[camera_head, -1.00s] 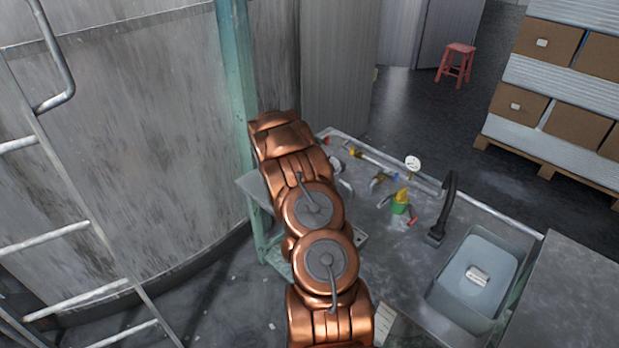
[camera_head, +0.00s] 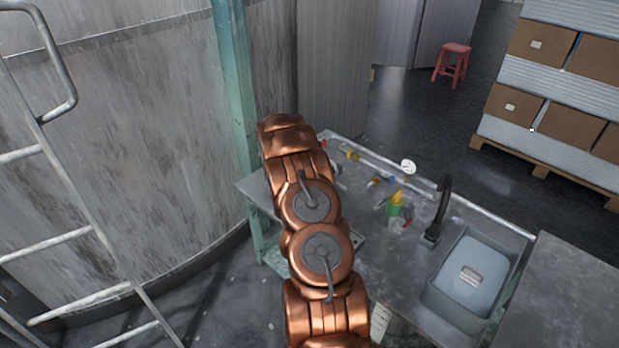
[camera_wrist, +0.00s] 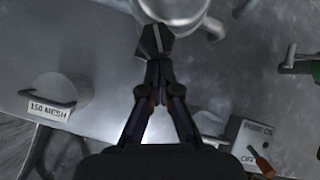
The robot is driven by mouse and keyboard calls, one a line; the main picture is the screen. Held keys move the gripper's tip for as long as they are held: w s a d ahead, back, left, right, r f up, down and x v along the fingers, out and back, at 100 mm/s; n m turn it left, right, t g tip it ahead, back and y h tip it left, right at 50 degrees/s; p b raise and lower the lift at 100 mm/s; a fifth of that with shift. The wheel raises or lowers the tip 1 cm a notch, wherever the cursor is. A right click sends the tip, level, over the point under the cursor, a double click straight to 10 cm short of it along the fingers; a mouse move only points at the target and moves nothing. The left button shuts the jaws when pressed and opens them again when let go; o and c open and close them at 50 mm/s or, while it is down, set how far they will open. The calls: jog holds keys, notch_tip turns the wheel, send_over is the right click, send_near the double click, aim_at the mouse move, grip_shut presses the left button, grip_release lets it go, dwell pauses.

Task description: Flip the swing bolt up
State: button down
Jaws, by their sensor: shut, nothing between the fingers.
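In the wrist view, my gripper (camera_wrist: 159,72) is shut and empty, its two dark fingers meeting at the tips. Just beyond the tips is a dark, blocky piece with a pale stripe (camera_wrist: 155,41). It looks like the swing bolt or its nut, but I cannot tell for sure. It lies against a pale round metal or glass fitting (camera_wrist: 178,10), cut off by the top edge. The fingertips are very close to the dark piece; I cannot tell whether they touch it. In the head view, my arm hides the gripper and the bolt.
Wrist view: a round-topped item labelled 150 MESH (camera_wrist: 52,108) at left, a switch box (camera_wrist: 250,145) at lower right, a green item (camera_wrist: 300,66) at right. Head view: a workbench (camera_head: 385,262) with a gauge (camera_head: 408,166), black faucet (camera_head: 437,210) and sink (camera_head: 470,275).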

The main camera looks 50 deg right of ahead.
jog(key=shift+d+r, duration=0.65)
jog(key=shift+r, duration=0.15)
notch_tip(320, 180, up, 8)
jog(key=a+p, duration=0.3)
jog(key=p, duration=0.3)
jog(key=shift+s+r, duration=0.2)
jog(key=shift+s, duration=0.1)
jog(key=shift+d, duration=0.1)
